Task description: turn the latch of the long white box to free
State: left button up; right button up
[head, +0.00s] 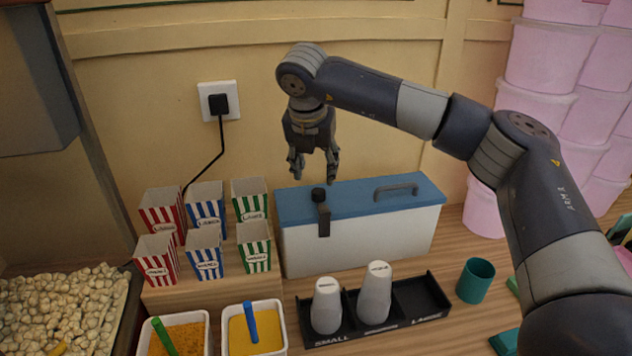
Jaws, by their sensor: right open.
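The long white box (365,245) with a blue lid (355,195) stands on the counter against the back wall. Its latch (322,213) is a dark knob with a bar that lies over the lid's front edge and hangs down the front face, left of the middle. A grey handle (396,190) sits on the right of the lid. My right gripper (314,178) is open and empty, pointing down just above and behind the latch. Whether it touches the lid is hard to tell, but no contact with the latch shows. My left gripper is not in view.
Striped cartons (205,230) stand close to the box's left side. A black tray (408,312) with white cups (375,292) is in front of it. A teal cup (475,280) and pink tubs (545,55) are to the right. A black cord (208,165) hangs from the wall socket.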

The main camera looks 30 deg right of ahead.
aim_at(318, 191)
jog(key=p+x, duration=0.2)
jog(key=x, duration=0.3)
jog(key=shift+d, duration=0.15)
jog(key=p+x, duration=0.1)
jog(key=x, duration=0.2)
jog(key=shift+w+f, duration=0.2)
jog(key=shift+f, duration=0.05)
jog(key=c, duration=0.8)
jog(key=shift+c, duration=1.3)
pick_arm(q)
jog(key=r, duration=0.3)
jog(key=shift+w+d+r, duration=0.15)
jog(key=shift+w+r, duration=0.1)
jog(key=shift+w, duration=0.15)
